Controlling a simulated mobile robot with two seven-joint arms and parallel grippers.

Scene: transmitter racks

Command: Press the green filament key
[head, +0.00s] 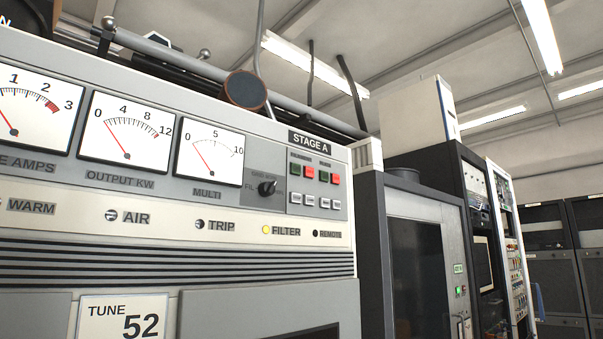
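The green filament key (295,170) is a small dark green square on the panel of the Stage A cabinet (200,260), at the upper right of its face. It sits under a small blurred label, left of a red key (308,173). A second green and red pair stands just to the right, under its own label. The green keys look dark. Neither of my grippers is in view, and nothing covers the keys.
Below the keys is a row of pale buttons (316,200); left of them is a black selector knob (267,188). Three meters fill the panel's left. A dark cabinet (372,240) adjoins on the right. The space before the panel looks clear.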

